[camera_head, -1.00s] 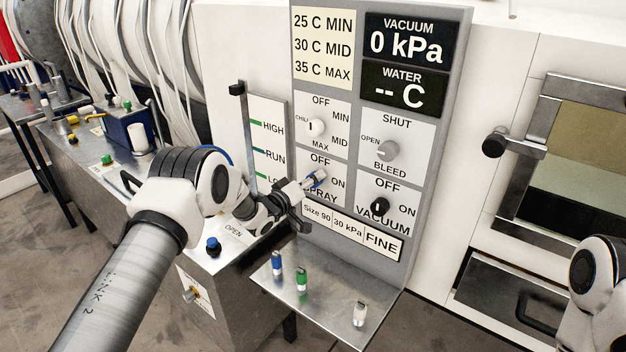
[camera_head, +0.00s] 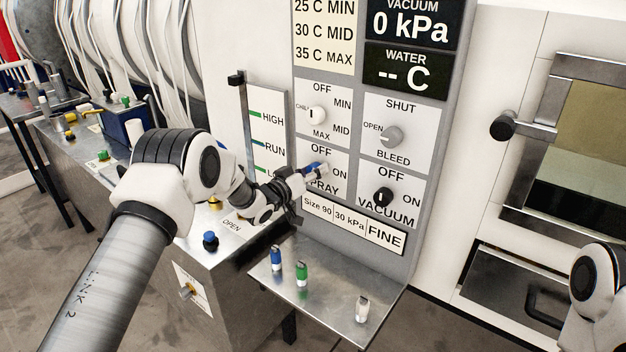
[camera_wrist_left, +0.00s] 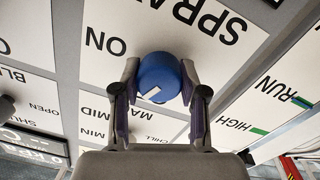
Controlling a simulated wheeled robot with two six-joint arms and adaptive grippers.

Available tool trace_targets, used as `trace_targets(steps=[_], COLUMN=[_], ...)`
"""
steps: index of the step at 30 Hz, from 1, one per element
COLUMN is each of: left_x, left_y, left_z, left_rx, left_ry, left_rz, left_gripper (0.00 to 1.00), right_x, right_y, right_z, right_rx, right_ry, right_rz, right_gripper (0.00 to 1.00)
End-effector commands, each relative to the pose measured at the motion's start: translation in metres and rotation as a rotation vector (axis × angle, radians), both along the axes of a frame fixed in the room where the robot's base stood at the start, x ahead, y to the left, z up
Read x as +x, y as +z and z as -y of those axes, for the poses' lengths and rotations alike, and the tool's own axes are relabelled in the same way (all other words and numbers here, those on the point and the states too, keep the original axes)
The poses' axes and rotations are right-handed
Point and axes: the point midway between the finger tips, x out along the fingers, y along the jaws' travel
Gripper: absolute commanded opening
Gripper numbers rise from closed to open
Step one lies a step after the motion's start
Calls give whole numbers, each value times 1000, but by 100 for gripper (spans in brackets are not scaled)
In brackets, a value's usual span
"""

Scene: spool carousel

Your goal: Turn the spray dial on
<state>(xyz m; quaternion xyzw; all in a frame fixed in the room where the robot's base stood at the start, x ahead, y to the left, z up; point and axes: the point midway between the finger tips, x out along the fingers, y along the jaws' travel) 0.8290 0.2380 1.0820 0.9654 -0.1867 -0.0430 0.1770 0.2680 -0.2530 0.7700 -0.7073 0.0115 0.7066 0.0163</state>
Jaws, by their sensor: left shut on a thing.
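The spray dial (camera_head: 311,167) is on the grey upright panel, on a white plate marked OFF, ON and SPRAY. My left gripper (camera_head: 318,173) is at it and partly hides it and the lettering. In the left wrist view the dial (camera_wrist_left: 159,77) is a round blue knob with a short white mark, and the lettering appears upside down. The fingers of my left gripper (camera_wrist_left: 160,85) are shut on the knob, one on each side. The white mark lies slantwise, on the ON side. My right gripper is out of view.
Other dials are close by: a white chill dial (camera_head: 317,115) above, a grey bleed dial (camera_head: 391,136) and a black vacuum dial (camera_head: 382,196) to the right. A metal shelf (camera_head: 330,290) below holds small blue, green and white pieces. The water display (camera_head: 407,75) reads "-- C".

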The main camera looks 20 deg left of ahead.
Motion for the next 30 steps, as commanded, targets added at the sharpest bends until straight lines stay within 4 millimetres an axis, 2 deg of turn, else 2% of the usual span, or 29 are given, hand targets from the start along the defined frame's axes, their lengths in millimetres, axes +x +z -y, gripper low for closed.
trace_targets(steps=[1, 30], left_x=[1, 0], left_y=[-2, 1], left_z=[0, 2], left_rx=[37, 882], left_ry=[1, 6], left_rz=[23, 331], left_gripper=[8, 8], right_x=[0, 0], right_y=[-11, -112], right_z=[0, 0], right_rx=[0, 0], right_ry=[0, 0], right_rz=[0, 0], right_gripper=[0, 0])
